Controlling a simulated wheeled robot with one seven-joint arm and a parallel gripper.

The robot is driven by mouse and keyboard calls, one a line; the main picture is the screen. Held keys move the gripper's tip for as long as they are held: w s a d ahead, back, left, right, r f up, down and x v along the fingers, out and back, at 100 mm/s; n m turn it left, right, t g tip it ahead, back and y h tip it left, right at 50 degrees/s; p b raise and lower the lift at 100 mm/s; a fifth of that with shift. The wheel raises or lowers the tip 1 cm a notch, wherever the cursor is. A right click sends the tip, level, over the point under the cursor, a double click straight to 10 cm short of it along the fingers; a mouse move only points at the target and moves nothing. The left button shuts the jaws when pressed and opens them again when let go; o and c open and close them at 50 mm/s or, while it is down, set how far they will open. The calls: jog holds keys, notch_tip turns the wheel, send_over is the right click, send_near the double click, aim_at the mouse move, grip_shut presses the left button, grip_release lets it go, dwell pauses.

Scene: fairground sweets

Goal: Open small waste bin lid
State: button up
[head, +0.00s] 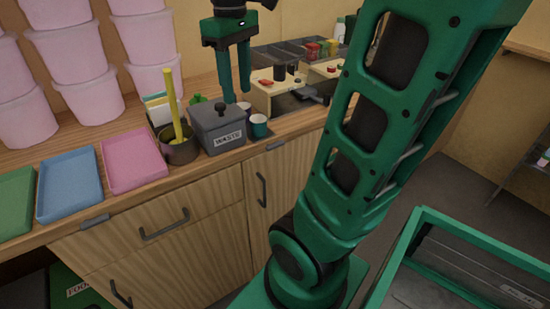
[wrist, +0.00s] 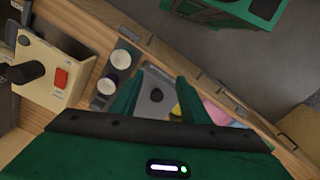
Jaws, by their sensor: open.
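The small grey waste bin (head: 221,137) stands on the wooden counter, with a white WASTE label on its front. Its lid is on, with a dark knob (head: 220,107) on top. My gripper (head: 237,99) points down above the bin, its fingers apart and empty. In the head view the fingertips appear just above and slightly right of the knob; the exact gap is hard to tell. In the wrist view the bin lid (wrist: 152,104) and its knob (wrist: 156,94) show between the two green fingers (wrist: 156,88).
Two small cups (head: 259,126) stand right of the bin. A metal pot (head: 180,147) with a yellow stick is close on its left. A cream switch box (head: 272,92) is behind right. Pink (head: 134,160) and blue (head: 69,184) trays lie left. Pink tubs are stacked behind.

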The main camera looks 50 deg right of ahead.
jog(key=s+a+f+m, duration=0.1)
jog(key=s+f+m, duration=0.7)
jog(key=s+f, duration=0.5)
jog(key=shift+s+a+f, duration=0.2)
jog(key=shift+s+f, duration=0.1)
jog(key=shift+f, duration=0.2)
jog(key=shift+s, duration=0.1)
